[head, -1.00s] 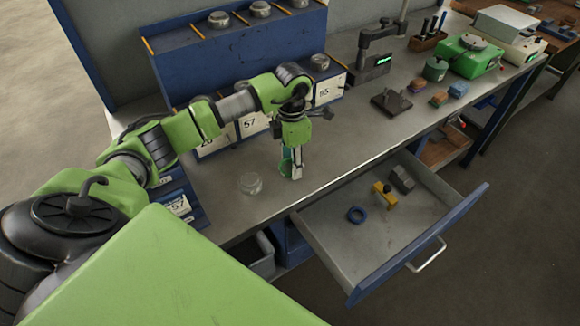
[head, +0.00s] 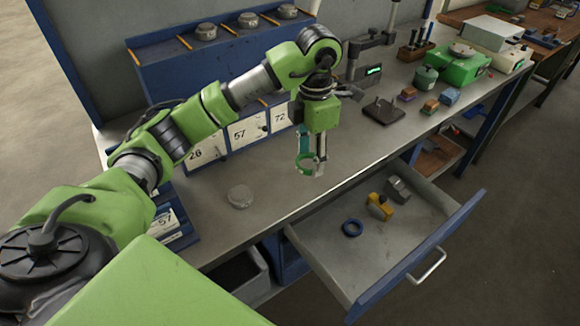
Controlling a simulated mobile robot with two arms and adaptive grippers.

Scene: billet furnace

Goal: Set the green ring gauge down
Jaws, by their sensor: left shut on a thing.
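The green ring gauge (head: 304,162) is held upright between the fingers of my left gripper (head: 312,163). The gripper points down over the bench top (head: 265,180), near its front edge and behind the open drawer. Its fingers partly hide the ring. I cannot tell whether the ring touches the bench or hangs just above it. My right gripper is not in view.
The open drawer (head: 325,238) holds a blue ring (head: 352,228), a yellow piece (head: 379,206) and a grey block (head: 397,188). A round clear-grey disc (head: 240,196) lies on the bench to the left. A dark stand (head: 384,110) is at the right.

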